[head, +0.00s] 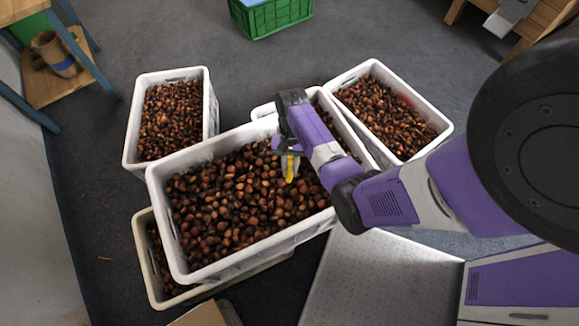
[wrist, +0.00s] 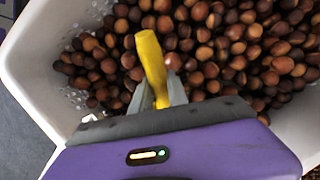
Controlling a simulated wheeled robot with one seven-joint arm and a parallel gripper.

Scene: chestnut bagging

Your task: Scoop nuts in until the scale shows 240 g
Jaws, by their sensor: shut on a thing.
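My gripper (head: 285,160) is over the large central white crate (head: 157,213) of brown nuts (head: 235,205). It is shut on a yellow handle (head: 290,168), which I take to be the scoop's. In the wrist view the yellow handle (wrist: 151,62) stands between my gripper's fingers (wrist: 160,92), with nuts (wrist: 235,45) behind it. No scoop bowl shows, so I cannot tell whether it holds nuts or touches the pile. No scale reading or bag can be made out in either view.
More white nut crates stand at the back left (head: 130,148) and back right (head: 443,128); another crate (head: 146,268) is partly under the central one. A green crate (head: 275,18) is at the back. A wooden table (head: 548,14) holds a grey object (head: 510,14). Dark floor is clear between.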

